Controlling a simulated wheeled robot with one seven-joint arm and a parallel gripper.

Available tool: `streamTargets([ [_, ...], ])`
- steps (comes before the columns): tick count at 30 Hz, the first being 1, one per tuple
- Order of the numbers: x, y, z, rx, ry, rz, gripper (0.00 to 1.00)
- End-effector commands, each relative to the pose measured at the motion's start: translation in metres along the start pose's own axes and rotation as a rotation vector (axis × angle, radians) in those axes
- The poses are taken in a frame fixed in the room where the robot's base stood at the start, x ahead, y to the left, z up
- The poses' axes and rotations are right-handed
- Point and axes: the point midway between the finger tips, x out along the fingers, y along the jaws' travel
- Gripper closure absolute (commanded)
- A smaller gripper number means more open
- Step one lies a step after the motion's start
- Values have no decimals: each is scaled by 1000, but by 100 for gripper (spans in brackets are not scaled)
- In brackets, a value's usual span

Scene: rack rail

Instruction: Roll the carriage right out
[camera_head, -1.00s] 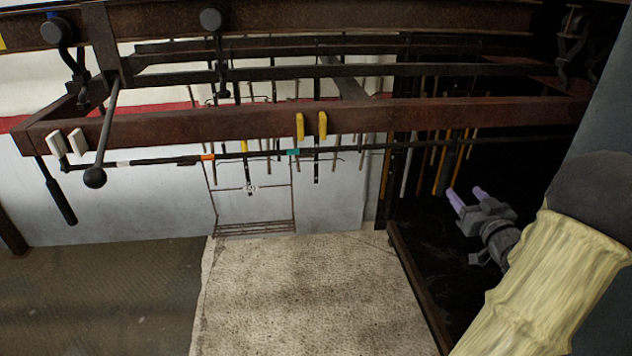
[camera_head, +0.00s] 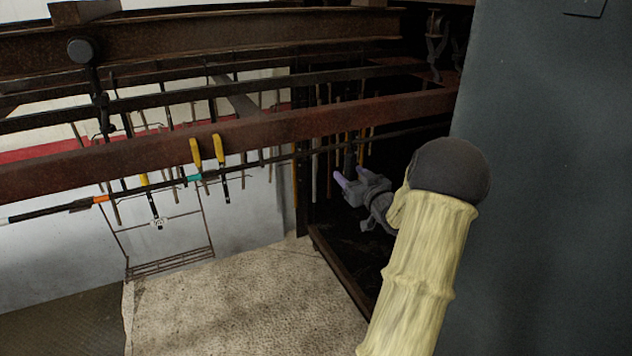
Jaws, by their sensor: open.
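The carriage (camera_head: 300,122), a rusty brown frame, hangs from hangers on an overhead rail (camera_head: 260,37). It spans the view from the left edge to the dark opening at right. Its left end is outside the view. Two yellow-handled pieces (camera_head: 206,152) hang at its front beam. A thin dark rod (camera_head: 255,161) with orange and teal bands runs below the beam. My gripper (camera_head: 350,175), with pale purple fingertips, is open and empty. In the picture it sits below the beam and rod, in front of the dark bay, apart from the carriage.
A large grey panel (camera_head: 555,180) stands close at right beside my arm. Long rods and tools hang behind the carriage. A wire rack (camera_head: 168,262) stands by the white wall. The pale floor mat (camera_head: 240,310) is clear, with a dark bay edge (camera_head: 340,275) along its right.

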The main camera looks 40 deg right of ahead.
Motion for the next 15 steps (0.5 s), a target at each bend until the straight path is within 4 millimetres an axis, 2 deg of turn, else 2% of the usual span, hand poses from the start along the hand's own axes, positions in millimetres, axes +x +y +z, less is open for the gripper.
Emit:
streamTargets([
  [15, 18, -1, 0, 1, -1, 0, 45],
])
